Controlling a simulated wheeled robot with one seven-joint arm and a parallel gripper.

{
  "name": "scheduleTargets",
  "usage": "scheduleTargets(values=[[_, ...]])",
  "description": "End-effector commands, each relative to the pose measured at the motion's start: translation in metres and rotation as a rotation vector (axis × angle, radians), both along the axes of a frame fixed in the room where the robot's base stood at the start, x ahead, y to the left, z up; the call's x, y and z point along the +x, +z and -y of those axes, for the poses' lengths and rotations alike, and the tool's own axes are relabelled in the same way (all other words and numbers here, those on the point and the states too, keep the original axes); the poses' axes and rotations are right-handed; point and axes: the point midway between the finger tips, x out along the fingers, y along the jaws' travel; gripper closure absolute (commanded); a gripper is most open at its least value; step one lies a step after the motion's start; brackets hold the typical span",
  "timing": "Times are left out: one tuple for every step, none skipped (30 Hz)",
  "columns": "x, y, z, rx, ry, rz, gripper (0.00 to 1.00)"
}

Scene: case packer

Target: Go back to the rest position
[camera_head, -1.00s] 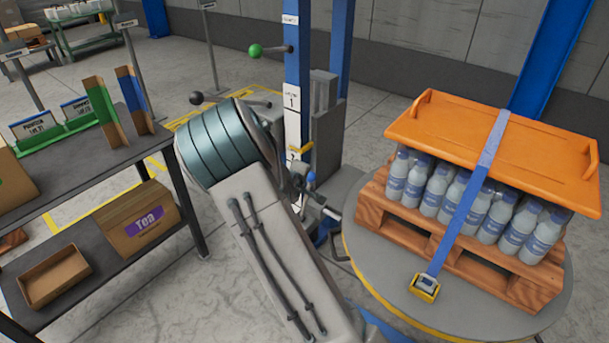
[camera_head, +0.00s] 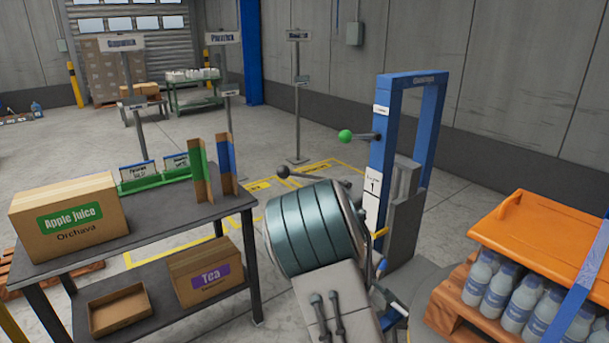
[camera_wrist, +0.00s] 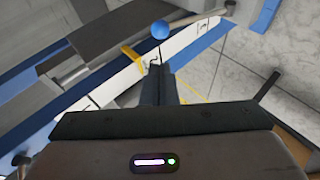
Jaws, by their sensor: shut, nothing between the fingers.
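My gripper (camera_wrist: 160,82) shows in the wrist view as dark fingers closed together at the picture's middle, with nothing between them. Just beyond the fingertips, in the picture, is a blue ball knob (camera_wrist: 160,29) on a metal lever; I cannot tell the gap, but no grip on it shows. In the head view my arm bends down in front of the blue post frame (camera_head: 381,140), and its thick teal-grey joint hides most of what lies behind. My gripper is not clearly visible there.
A dark shelf table (camera_head: 160,238) stands left, bearing an Apple Juice carton (camera_head: 70,240); a Tea carton (camera_head: 205,285) and open tray carton sit below. Levers with green (camera_head: 345,136) and black (camera_head: 283,171) knobs stick out near my arm. A strapped bottle pallet with orange lid (camera_head: 550,235) stands right.

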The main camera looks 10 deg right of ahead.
Motion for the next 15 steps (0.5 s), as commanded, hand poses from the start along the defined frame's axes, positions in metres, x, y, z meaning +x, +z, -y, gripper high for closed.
scheduleTargets(values=[[-0.006, 0.008, -0.004, 0.062, -0.012, -0.002, 1.00], [-0.010, 0.012, -0.008, 0.107, -0.019, -0.006, 1.00], [-0.016, 0.016, -0.013, 0.172, -0.032, -0.014, 1.00], [-0.022, 0.021, -0.019, 0.225, -0.040, -0.020, 1.00], [-0.028, 0.026, -0.024, 0.277, -0.051, -0.028, 1.00], [-0.037, 0.032, -0.032, 0.346, -0.062, -0.042, 1.00], [-0.043, 0.038, -0.037, 0.395, -0.072, -0.051, 1.00], [-0.050, 0.044, -0.043, 0.442, -0.080, -0.060, 1.00], [-0.060, 0.052, -0.050, 0.501, -0.092, -0.076, 1.00], [-0.067, 0.059, -0.056, 0.542, -0.101, -0.087, 1.00], [-0.075, 0.066, -0.061, 0.582, -0.111, -0.099, 1.00], [-0.086, 0.075, -0.068, 0.632, -0.122, -0.115, 1.00], [-0.094, 0.082, -0.073, 0.666, -0.132, -0.126, 1.00], [-0.103, 0.089, -0.077, 0.697, -0.141, -0.141, 1.00], [-0.115, 0.099, -0.083, 0.737, -0.155, -0.159, 1.00]])
